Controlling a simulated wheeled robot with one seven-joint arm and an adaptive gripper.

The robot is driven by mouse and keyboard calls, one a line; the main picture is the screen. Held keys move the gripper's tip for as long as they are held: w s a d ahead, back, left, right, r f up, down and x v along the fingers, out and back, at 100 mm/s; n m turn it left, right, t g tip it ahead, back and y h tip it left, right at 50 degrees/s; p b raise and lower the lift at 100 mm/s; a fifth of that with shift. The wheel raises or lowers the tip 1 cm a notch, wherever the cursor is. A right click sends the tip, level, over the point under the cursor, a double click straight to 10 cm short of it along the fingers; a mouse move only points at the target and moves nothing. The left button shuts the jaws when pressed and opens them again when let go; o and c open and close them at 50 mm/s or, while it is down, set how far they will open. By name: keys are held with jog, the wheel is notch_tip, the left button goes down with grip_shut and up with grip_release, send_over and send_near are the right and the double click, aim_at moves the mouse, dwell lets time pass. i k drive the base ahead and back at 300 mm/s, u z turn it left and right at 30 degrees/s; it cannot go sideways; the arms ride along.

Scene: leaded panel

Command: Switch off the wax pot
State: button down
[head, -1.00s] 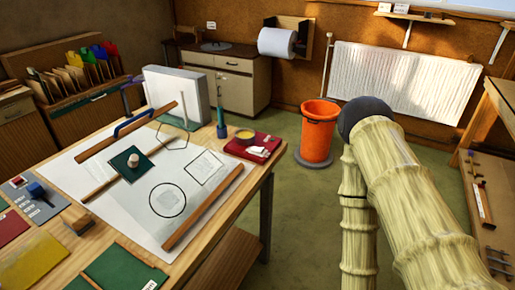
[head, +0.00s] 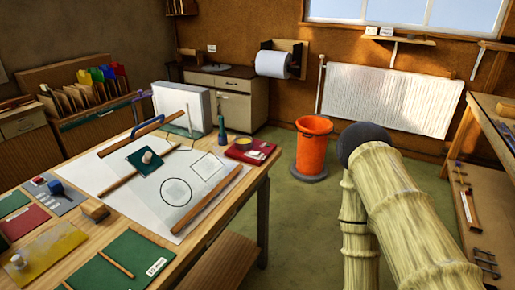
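A small round pot with a yellow top (head: 243,142) stands on a red mat (head: 262,154) at the far right corner of the workbench. It may be the wax pot, but I cannot tell for sure, and no switch is discernible on it. A grey plate with a blue knob-like piece (head: 56,187) lies at the bench's left. My arm shows at the right, over the floor and apart from the bench. My gripper is not in view.
The workbench (head: 215,222) holds paper, wooden bars, a green pad (head: 140,161) and coloured mats. An orange bin (head: 311,150) stands on the floor right of it. A radiator (head: 385,95) and a right-hand bench (head: 492,110) lie beyond.

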aim_at(252, 153)
jog(key=u, duration=0.65)
jog(key=i, duration=0.6)
jog(key=z, duration=0.4)
